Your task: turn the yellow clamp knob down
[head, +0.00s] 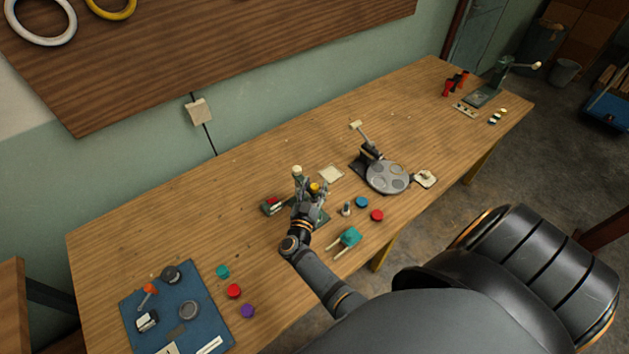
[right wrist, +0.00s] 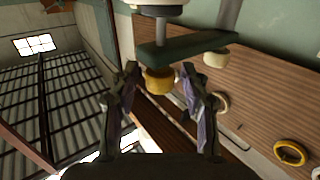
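The yellow clamp knob (right wrist: 158,80) hangs from a dark green clamp arm (right wrist: 190,45) in the right wrist view. It also shows as a small yellow spot in the head view (head: 314,187). My right gripper (right wrist: 160,76) is open, with one finger on each side of the knob and a visible gap on both sides. In the head view my right gripper (head: 311,198) is at the clamp and hides much of it. A pale knob (head: 297,170) stands above the clamp. My left gripper is not in view.
A red and grey block (head: 273,205) sits close left of the clamp. A teal piece (head: 349,238), blue disc (head: 362,202) and red disc (head: 377,215) lie to the right. A round grey plate fixture (head: 388,177) stands farther right. The left table half is mostly clear behind the blue mat (head: 200,305).

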